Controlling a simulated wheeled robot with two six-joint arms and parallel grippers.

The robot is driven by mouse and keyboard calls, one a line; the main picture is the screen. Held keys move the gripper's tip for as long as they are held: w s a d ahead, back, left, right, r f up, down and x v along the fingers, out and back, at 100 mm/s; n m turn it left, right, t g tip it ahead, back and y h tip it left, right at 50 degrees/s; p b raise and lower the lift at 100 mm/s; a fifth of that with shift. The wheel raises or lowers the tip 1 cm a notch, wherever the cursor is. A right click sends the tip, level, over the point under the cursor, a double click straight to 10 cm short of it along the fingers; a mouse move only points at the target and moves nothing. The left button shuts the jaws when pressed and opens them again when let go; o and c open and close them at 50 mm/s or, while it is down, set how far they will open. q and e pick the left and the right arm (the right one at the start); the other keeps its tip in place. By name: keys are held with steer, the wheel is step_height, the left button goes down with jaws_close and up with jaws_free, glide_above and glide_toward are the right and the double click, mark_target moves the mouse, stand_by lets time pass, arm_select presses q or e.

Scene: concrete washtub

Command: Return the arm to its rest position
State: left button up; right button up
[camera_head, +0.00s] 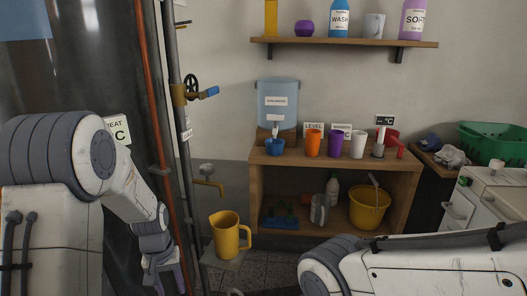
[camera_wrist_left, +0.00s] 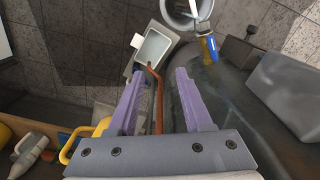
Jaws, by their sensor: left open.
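My left arm comes in from the left in the head view. Its gripper (camera_head: 166,276) hangs low at the bottom edge, left of the yellow jug, pointing down. In the left wrist view the two purple fingers of the gripper (camera_wrist_left: 160,80) are apart with nothing held between them. A copper pipe (camera_wrist_left: 158,100) shows in the gap beyond them. My right arm's white link (camera_head: 430,265) lies across the bottom right of the head view. Its gripper is out of view.
A yellow jug (camera_head: 226,235) stands on a small ledge beneath a tap (camera_head: 207,180). Vertical pipes (camera_head: 178,130) rise close to my left arm. A wooden bench (camera_head: 255,186) holds several cups and a blue dispenser (camera_head: 277,103). A yellow bucket (camera_head: 369,208) sits on its lower shelf.

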arm_select(q)
steer(key=s+d+r+m, duration=0.3)
steer(key=s+d+r, duration=0.15)
steer(key=d, duration=0.35)
steer(key=s+d+r+m, duration=0.2)
steer(key=s+d+r, duration=0.25)
steer(key=d, duration=0.25)
steer(key=s+d+r+m+h, duration=0.1)
steer(key=s+d+r+m, duration=0.15)
steer(key=s, duration=0.35)
steer(key=s+d+r+m, duration=0.1)
steer(key=s+d+m, duration=0.2)
steer(key=s, duration=0.4)
step_height(320, 180, up, 25)
steer(key=p, duration=2.5)
steer(key=shift+s, duration=0.15)
